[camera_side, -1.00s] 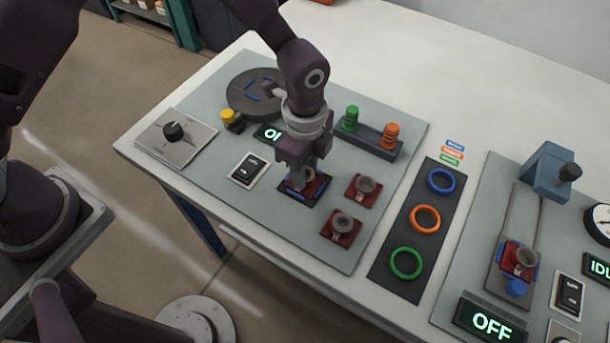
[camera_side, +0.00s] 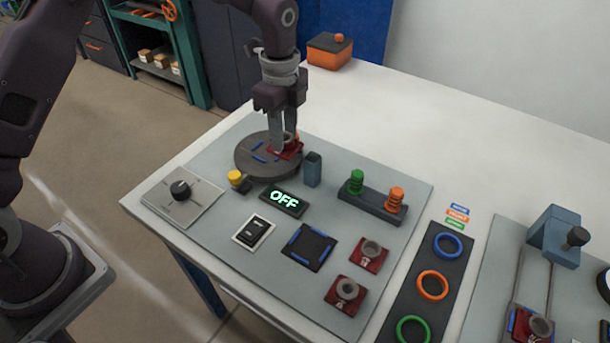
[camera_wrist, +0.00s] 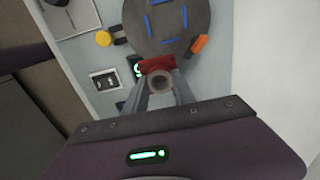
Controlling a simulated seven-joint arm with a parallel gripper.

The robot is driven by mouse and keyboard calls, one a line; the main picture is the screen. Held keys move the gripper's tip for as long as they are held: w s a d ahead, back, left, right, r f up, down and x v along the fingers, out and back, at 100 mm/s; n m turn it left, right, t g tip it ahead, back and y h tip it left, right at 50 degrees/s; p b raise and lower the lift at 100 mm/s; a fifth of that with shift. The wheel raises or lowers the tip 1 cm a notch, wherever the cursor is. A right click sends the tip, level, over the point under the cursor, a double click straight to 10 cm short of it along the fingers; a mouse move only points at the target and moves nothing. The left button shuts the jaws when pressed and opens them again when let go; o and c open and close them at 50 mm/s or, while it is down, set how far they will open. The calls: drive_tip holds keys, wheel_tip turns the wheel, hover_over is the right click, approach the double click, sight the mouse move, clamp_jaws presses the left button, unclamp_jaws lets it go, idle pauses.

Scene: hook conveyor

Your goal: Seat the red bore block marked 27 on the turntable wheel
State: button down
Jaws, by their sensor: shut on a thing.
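My gripper (camera_side: 284,138) is shut on a red bore block (camera_side: 290,152), with its fingers around the block's grey ring. The block is at the right edge of the dark turntable wheel (camera_side: 250,164) in the side view. In the wrist view the block (camera_wrist: 157,66) overlaps the wheel's near rim (camera_wrist: 140,30), off the square of blue marks (camera_wrist: 167,19). I cannot tell whether it touches the wheel. No number is readable on it. Two other red bore blocks stand on the grey panel, one (camera_side: 370,254) behind the other (camera_side: 346,293).
The black pad with blue edges (camera_side: 308,247) is empty. A dark post (camera_side: 313,169), an OFF display (camera_side: 283,201) and a yellow knob (camera_side: 237,178) stand close to the wheel. A rack with green and orange springs (camera_side: 372,205) is to the right. An orange piece (camera_wrist: 199,44) is beside the wheel.

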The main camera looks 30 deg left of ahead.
sight(266, 136)
drive_tip(key=w+a, duration=0.3)
drive_tip(key=a, duration=0.4)
drive_tip(key=shift+a+f, duration=0.15)
drive_tip(key=shift+f, duration=1.25)
drive_tip(key=shift+a+f, duration=0.1)
drive_tip(key=shift+f, duration=1.25)
drive_tip(key=shift+f, duration=0.6)
drive_tip(key=c, duration=0.6)
unclamp_jaws()
drive_tip(key=shift+o, duration=0.2)
wheel_tip(266, 136, up, 7)
